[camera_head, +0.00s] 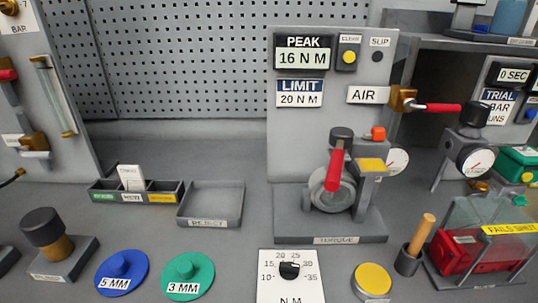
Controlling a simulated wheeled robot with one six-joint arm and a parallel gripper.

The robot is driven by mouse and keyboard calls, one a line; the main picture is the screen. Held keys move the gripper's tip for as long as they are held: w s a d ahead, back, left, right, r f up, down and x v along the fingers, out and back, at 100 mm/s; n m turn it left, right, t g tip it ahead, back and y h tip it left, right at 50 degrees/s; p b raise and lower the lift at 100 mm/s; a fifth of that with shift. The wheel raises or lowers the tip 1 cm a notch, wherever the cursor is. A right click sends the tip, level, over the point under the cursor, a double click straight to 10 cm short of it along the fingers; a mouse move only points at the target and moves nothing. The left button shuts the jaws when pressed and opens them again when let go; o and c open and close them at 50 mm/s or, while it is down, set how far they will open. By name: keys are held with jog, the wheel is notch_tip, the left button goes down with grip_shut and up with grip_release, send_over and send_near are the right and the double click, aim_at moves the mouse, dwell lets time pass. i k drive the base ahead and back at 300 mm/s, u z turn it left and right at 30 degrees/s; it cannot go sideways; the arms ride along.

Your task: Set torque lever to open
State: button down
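The torque stand (330,226), labelled TORQUE, is right of the middle in the head view. It carries a round grey valve body (330,198) under a black cap (341,134). A red lever (334,170) hangs from just below the cap, pointing down and slightly left in front of the body. No open or closed marks are readable near it. My gripper is not in this view.
Behind the stand, a panel shows PEAK 16 N M (302,55) and LIMIT 20 N M (300,93). A separate red-handled AIR lever (430,108) points right. A torque dial (289,270) and yellow button (372,281) lie in front. The REJECT tray (211,204) is empty.

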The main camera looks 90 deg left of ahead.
aim_at(341, 138)
jog(key=k, duration=0.4)
jog(key=u, duration=1.25)
jog(key=i, duration=0.5)
